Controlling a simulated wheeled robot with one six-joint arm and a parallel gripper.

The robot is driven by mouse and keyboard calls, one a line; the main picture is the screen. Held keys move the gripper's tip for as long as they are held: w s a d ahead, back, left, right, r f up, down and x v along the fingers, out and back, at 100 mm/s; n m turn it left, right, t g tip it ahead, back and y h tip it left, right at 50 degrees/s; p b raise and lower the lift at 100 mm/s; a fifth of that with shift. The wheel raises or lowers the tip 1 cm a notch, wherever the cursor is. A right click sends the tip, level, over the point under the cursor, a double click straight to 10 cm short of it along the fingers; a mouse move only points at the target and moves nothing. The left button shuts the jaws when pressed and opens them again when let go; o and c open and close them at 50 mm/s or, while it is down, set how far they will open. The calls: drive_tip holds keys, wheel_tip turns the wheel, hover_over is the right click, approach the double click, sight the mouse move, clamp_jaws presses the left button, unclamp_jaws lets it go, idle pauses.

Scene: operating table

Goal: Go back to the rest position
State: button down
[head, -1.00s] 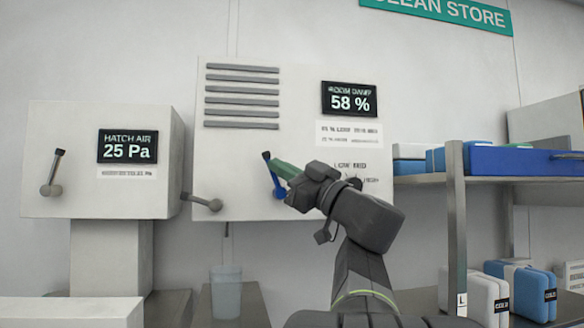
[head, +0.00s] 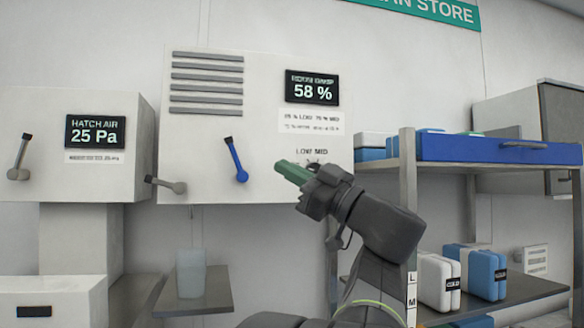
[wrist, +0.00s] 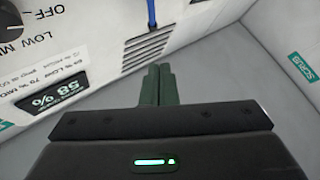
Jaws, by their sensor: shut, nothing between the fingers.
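My gripper (head: 293,172) has green fingers and is shut and empty. In the head view it is in front of the lower right part of the white room-damp cabinet (head: 262,125), to the right of the blue lever (head: 236,160) and apart from it. The blue lever leans with its upper end to the left. In the wrist view the two green fingers (wrist: 156,84) lie side by side with nothing between them. The blue lever (wrist: 151,12) shows in part at the top of that view. My gripper hides part of the dial labels in the head view.
A hatch-air cabinet (head: 72,180) with a grey lever (head: 21,158) is at left. A clear cup (head: 191,273) stands on a small shelf. At right, a metal rack (head: 409,215) holds a blue drawer (head: 495,149) and several blue and white boxes (head: 483,272).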

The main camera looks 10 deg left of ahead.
drive_tip(key=shift+s+d+f, duration=0.2)
drive_tip(key=shift+d, duration=0.15)
idle(0.3)
